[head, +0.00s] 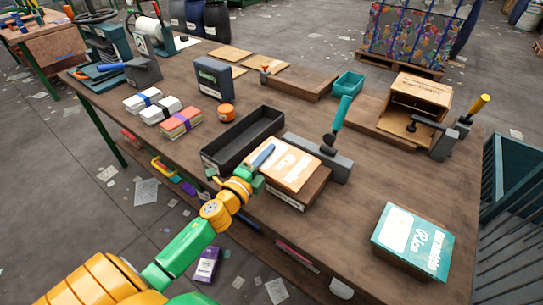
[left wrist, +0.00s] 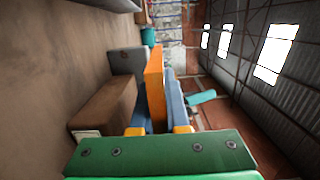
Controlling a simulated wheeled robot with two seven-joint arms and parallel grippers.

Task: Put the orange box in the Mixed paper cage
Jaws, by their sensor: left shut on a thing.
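The orange box (head: 287,164) has a white panel and "Rice" lettering. My left gripper (head: 262,157) is shut on its near left edge. In the left wrist view the orange box (left wrist: 155,88) is seen edge-on between the two blue fingers (left wrist: 158,112). It is over a brown box (head: 302,192) on the workbench; whether they touch is hard to tell. A teal mesh cage (head: 508,180) stands on the floor at the right edge; no label is readable, so I cannot tell whether it is the Mixed paper cage. My right gripper is not in view.
The workbench (head: 360,205) carries a black tray (head: 243,138), a grey fixture with a teal handle (head: 338,122), an open carton (head: 418,100) and a teal Rice box (head: 412,240). Paper bundles (head: 180,122) lie at the left. Bare tabletop lies between the orange and teal boxes.

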